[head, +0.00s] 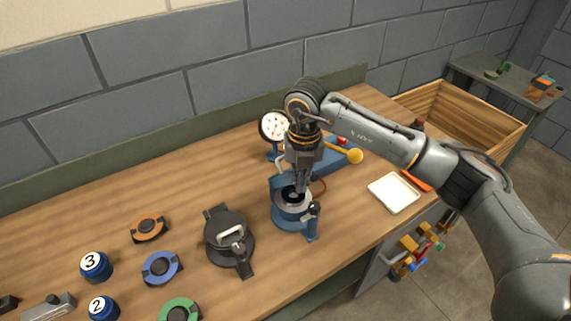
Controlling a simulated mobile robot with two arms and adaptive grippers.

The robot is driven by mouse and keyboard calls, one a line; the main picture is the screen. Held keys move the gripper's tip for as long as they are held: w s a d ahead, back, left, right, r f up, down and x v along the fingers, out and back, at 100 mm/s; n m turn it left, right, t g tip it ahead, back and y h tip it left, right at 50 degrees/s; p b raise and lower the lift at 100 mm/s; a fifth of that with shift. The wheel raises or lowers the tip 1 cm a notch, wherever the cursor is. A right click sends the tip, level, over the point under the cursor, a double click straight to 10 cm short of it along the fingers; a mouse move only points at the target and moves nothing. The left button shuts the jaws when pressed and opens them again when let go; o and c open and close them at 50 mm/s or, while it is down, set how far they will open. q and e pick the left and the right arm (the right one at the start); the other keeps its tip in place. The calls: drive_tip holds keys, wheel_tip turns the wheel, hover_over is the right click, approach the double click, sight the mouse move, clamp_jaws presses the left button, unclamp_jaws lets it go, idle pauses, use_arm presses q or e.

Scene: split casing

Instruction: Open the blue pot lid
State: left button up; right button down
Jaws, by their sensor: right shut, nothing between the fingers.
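A blue pot (289,220) stands on the wooden bench, right of centre. It has a pale metal ring on top, a dark centre, and blue upright brackets at its back left and front right. My right gripper (298,191) points down at the top of the pot, with its fingers shut and empty. Whether the fingertips touch the pot cannot be told. The gripper and wrist hide part of the pot's top and back. A dark round lid-like part (222,251) with a light handle and two tabs lies on the bench to the left of the pot. My left gripper is out of view.
A dial gauge (274,125) stands behind the pot, near a yellow-knobbed lever (354,156). A white tray (394,193) lies to the right. Orange (149,229), blue (162,268) and green rings and numbered blue pieces (96,267) lie left. The back left bench is clear.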

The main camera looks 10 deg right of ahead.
drive_tip(key=shift+w+a, duration=0.15)
drive_tip(key=shift+w, duration=0.35)
drive_tip(key=shift+w+a+f+b, duration=0.1)
drive_tip(key=shift+w+b, duration=0.15)
drive_tip(key=shift+w, duration=0.1)
drive_tip(key=shift+w+a+f+b, duration=0.1)
drive_tip(key=shift+w+b, duration=0.1)
drive_tip(key=shift+w, duration=0.15)
drive_tip(key=shift+w+a+r+b, duration=0.2)
drive_tip(key=shift+w+b, duration=0.1)
drive_tip(key=shift+w, duration=0.05)
drive_tip(key=shift+w+a+f+b, duration=0.1)
drive_tip(key=shift+w+a+b, duration=0.2)
drive_tip(key=shift+w, duration=0.25)
drive_tip(key=shift+w+a+f+b, duration=0.1)
drive_tip(key=shift+w+a+b, duration=0.15)
drive_tip(key=shift+w, duration=0.3)
drive_tip(key=shift+d+r+p, duration=0.15)
drive_tip(key=shift+r+p, duration=0.75)
drive_tip(key=shift+r, duration=0.15)
drive_tip(key=shift+d+r+p, duration=0.1)
drive_tip(key=shift+r+p, duration=0.4)
drive_tip(key=shift+r, duration=0.3)
drive_tip(key=s+r, duration=0.1)
drive_tip(key=s+r+p, duration=0.1)
drive_tip(key=shift+d+r, duration=0.2)
drive_tip(key=shift+r, duration=0.1)
drive_tip(key=shift+s+r, duration=0.1)
drive_tip(key=shift+w, duration=0.2)
